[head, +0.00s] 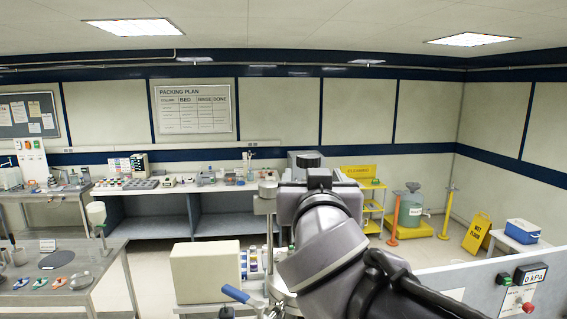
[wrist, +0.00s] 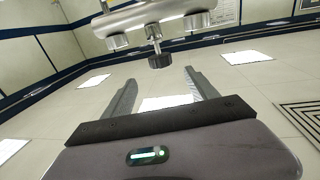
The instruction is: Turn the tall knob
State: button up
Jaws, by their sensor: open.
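My gripper (wrist: 160,76) is open and empty. Its two fingers point toward the tall knob, which appears between and just beyond the fingertips, apart from both. In the head view my arm hides the fingers and the knobs.
A cream box (head: 205,272) and a blue-handled lever (head: 240,295) are left of my arm in the head view. A metal post with a silver cap (head: 267,188) stands close beside the arm. A low partition (head: 470,280) with a gauge is at right.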

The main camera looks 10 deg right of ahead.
aim_at(308, 158)
jog(key=w, duration=0.5)
jog(key=w+d, duration=0.1)
jog(key=w, duration=0.4)
jog(key=w+d, duration=0.1)
jog(key=w, duration=0.4)
jog(key=shift+w+d+f, duration=0.15)
jog(key=shift+w+d, duration=0.05)
jog(key=shift+s, duration=0.2)
jog(key=shift+c, duration=1.2)
jog(key=c, duration=1.1)
